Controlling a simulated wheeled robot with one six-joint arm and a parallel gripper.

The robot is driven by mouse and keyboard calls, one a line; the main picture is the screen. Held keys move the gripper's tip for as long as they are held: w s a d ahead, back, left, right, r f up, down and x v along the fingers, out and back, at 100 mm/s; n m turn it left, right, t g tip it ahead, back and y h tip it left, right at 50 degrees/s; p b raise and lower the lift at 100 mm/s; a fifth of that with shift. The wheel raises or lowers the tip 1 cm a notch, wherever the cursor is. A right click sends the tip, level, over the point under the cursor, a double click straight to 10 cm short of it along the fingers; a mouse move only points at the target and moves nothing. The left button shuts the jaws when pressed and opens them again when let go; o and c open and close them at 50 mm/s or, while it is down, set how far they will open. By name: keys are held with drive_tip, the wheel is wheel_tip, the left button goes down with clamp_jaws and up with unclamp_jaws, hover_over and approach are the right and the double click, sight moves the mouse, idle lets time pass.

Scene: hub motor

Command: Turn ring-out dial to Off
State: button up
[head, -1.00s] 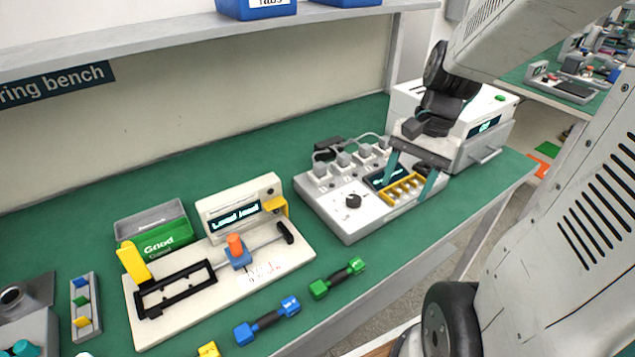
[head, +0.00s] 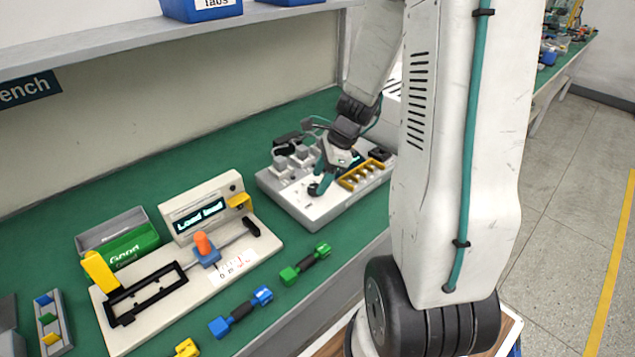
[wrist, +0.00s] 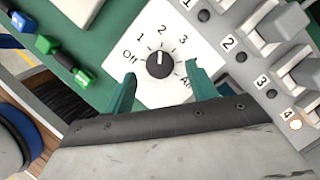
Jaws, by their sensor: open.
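The ring-out dial (wrist: 160,65) is a black round knob on a white plate marked Off, 1, 2, 3 and All. Its white mark points up toward 2. My gripper (wrist: 160,77) is open, its teal fingers on the near side of the dial, one to the left and one to the right. They do not visibly hold the knob. In the head view my gripper (head: 319,181) is low over the left front of the grey test box (head: 324,213) and mostly covers the dial.
Numbered switches (wrist: 267,38) stand right of the dial; the lamp by 4 glows. A yellow holder (head: 363,175) is on the box's right. A fixture with a display (head: 200,214) and green and blue-ended parts lie left. A green Good bin (head: 130,247) stands farther left.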

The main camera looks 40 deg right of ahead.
drive_tip(key=shift+x, duration=1.1)
drive_tip(key=shift+c, duration=0.4)
drive_tip(key=c, duration=0.9)
